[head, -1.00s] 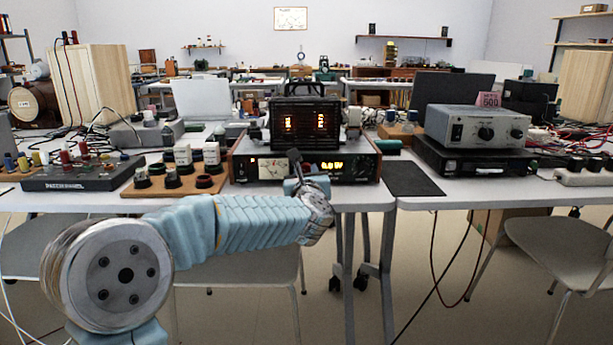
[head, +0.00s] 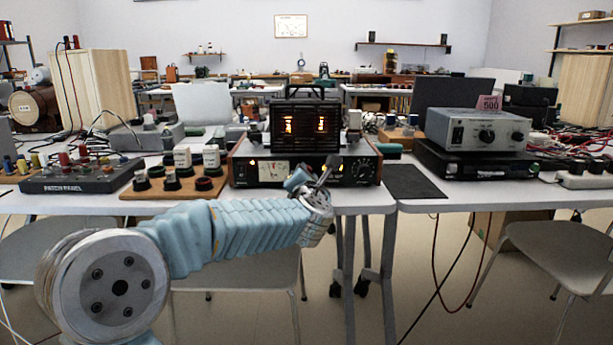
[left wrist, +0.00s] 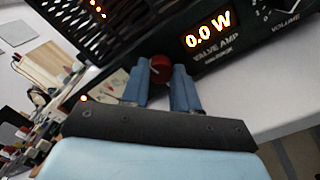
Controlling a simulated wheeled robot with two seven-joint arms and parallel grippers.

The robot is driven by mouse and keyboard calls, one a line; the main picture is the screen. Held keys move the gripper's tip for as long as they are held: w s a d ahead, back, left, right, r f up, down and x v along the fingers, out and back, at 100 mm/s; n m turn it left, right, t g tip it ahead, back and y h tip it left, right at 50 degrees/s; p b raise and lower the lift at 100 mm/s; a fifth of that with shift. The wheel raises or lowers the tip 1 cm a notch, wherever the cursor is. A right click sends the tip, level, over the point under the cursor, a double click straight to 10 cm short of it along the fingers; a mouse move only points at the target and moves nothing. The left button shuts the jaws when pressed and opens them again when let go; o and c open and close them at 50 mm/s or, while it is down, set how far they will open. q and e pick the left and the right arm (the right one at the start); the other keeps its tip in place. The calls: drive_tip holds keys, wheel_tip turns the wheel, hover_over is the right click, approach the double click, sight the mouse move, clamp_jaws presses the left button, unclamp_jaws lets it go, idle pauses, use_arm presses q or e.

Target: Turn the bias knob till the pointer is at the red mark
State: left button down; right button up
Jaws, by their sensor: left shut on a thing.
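The valve amp (head: 240,172) stands on the table with its glowing tube cage (head: 305,125) on top. In the left wrist view a red knob (left wrist: 160,65), which I take to be the bias knob, sits on the amp's front between my fingers. My left gripper (left wrist: 162,84) is shut on it. In the head view my left gripper (head: 313,176) is at the middle of the amp's front and hides the knob. The display (left wrist: 206,36) reads 0.0 W. The knob's pointer and the red mark cannot be made out. My right gripper is not in view.
The meter (head: 273,172) and volume knob (head: 363,168) flank my gripper on the amp's front. A wooden board (head: 130,193) with several small parts and a patch panel (head: 80,178) stand left. A dark mat (head: 415,182) and a grey instrument (head: 475,128) are right.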

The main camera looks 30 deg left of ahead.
use_arm(q)
drive_tip(key=m+p, duration=0.1)
drive_tip(key=m, duration=0.3)
drive_tip(key=shift+m, duration=0.3)
drive_tip(key=m+p, duration=0.1)
drive_tip(key=m, duration=0.3)
drive_tip(key=shift+p, duration=0.4)
drive_tip(key=shift+d+m+p, duration=0.1)
drive_tip(key=shift+m+p, duration=0.2)
drive_tip(key=shift+m, duration=0.5)
drive_tip(key=shift+f, duration=0.1)
drive_tip(key=c, duration=0.9)
unclamp_jaws()
drive_tip(key=shift+o, duration=0.2)
drive_tip(key=v, duration=1.3)
drive_tip(key=shift+s+b, duration=0.3)
drive_tip(key=shift+s, duration=0.1)
drive_tip(key=shift+d, duration=0.1)
